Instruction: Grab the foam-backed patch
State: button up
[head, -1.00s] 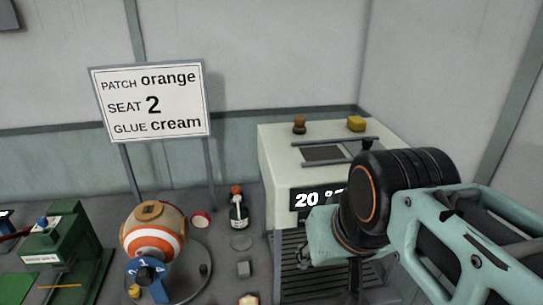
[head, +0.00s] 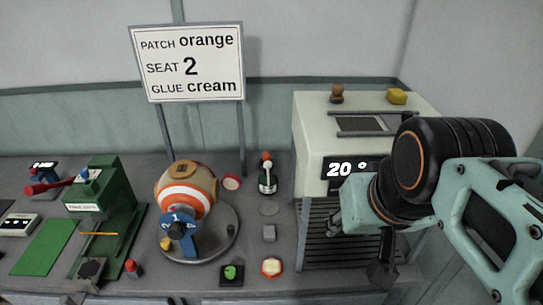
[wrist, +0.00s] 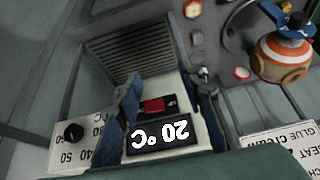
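In the head view my arm hides part of the box, and the gripper is right of these pieces.
The heater box (head: 312,130) reads 20 °. The orange-and-white ball (head: 186,200) sits on a round grey plate (head: 222,248) with a blue numbered part in front. The sign (head: 190,62) reads patch orange, seat 2, glue cream.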

aim_at(272, 269)
jog(key=k+l+u, duration=0.15)
jog(key=k+u, duration=0.2)
jog(key=k+j+u, duration=0.35)
jog(key=l, duration=0.25)
jog(key=i+l, duration=0.1)
jog(key=l+z, duration=0.05)
jog(key=l, duration=0.05)
